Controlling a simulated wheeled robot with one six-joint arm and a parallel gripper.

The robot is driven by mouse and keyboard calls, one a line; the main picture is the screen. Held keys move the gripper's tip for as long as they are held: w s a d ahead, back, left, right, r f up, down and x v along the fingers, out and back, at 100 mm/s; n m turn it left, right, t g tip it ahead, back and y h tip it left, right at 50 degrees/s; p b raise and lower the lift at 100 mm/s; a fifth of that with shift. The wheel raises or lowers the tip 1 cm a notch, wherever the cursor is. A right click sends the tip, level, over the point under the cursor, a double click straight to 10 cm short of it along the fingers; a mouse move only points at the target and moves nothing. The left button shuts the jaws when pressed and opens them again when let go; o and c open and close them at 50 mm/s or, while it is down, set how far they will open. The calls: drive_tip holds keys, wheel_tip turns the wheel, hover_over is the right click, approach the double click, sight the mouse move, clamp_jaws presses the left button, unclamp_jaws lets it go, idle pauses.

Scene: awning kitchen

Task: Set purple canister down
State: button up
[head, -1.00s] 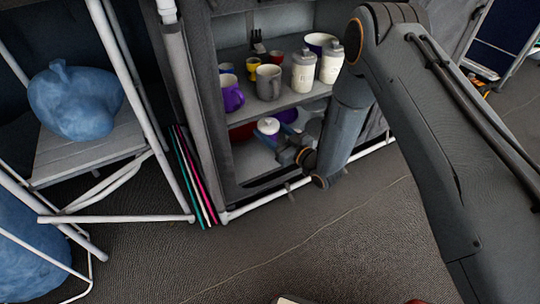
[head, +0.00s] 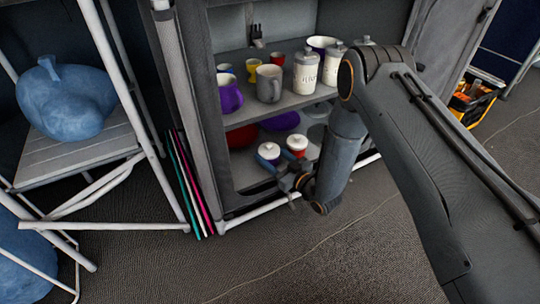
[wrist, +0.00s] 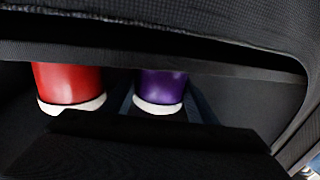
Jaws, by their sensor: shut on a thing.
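The purple canister (head: 268,161) with a white lid is in the lower compartment of the cabinet in the head view. My gripper (head: 270,162) is shut on its sides, low and near the compartment's front. The purple canister also shows in the wrist view (wrist: 161,88), with blue finger parts on both sides of it. A red canister (head: 298,153) with a white lid stands close beside it on the right. The red canister is at the left in the wrist view (wrist: 68,84). Whether the purple canister's base touches the shelf is hidden.
The upper shelf (head: 300,101) above holds several mugs, cups and white jars (head: 305,72). A red bowl (head: 241,136) and a purple bowl (head: 281,121) are farther back in the lower compartment. The cabinet's left post (head: 188,120) is close by.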

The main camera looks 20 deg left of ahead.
drive_tip(key=shift+f, duration=0.2)
drive_tip(key=o, duration=1.1)
drive_tip(key=shift+r, duration=0.1)
drive_tip(key=shift+r, duration=0.15)
drive_tip(key=p+v, duration=0.5)
drive_tip(key=v, duration=0.7)
